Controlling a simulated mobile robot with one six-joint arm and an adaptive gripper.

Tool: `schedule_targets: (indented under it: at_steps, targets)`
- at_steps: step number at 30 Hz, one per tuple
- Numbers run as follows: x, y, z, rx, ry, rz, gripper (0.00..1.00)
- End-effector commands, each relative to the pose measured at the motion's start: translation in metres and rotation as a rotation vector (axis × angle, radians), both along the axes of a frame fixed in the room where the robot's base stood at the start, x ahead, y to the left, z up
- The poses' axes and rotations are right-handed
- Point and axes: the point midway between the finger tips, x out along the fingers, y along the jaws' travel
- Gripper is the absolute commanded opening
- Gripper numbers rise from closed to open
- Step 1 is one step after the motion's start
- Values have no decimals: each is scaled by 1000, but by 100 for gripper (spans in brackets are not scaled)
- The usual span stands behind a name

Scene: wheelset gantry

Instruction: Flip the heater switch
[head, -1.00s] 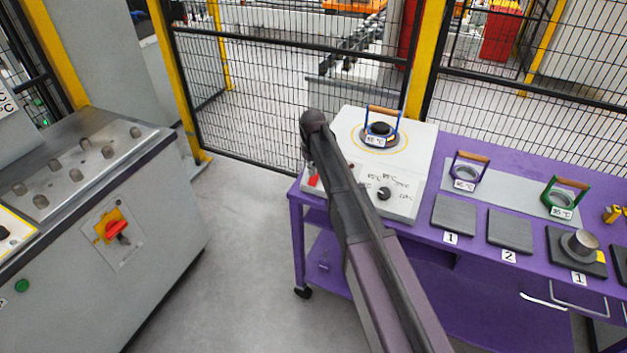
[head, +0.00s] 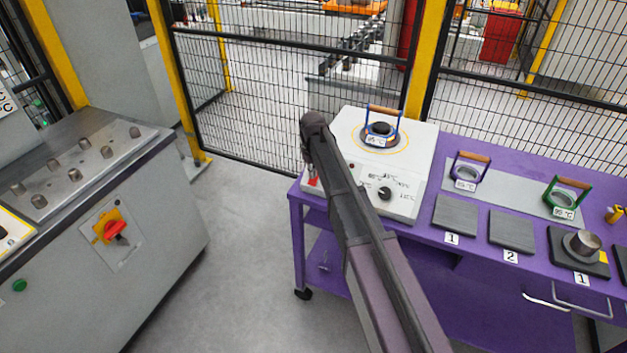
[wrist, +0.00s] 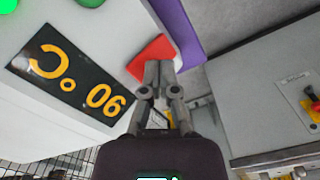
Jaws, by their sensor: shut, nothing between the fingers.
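The heater (head: 425,150) is a white box at the left end of the purple table. Its red switch (head: 314,182) shows at the left front, partly hidden by my arm. In the wrist view the red switch (wrist: 150,56) lies tilted right at my fingertips. My gripper (wrist: 158,72) is shut and empty; its tips overlap the lower edge of the switch, and I cannot tell if they press on it. The heater's display (wrist: 75,82) reads 90 °C, upside down, beside a bright green light (wrist: 8,5).
A ring with a blue-framed handle (head: 381,127) stands on the heater's plate. A black knob (head: 384,193) is on the front panel, right of my arm. The purple table (head: 500,160) holds more handled rings and numbered plates. A grey cabinet (head: 165,215) stands left, with free floor between.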

Motion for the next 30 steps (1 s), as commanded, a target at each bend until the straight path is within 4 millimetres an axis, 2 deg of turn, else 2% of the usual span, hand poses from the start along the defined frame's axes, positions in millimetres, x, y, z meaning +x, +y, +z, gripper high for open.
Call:
schedule_targets:
  at_steps: [30]
  targets:
    - [0, 0, -11, 0, 0, 0, 0]
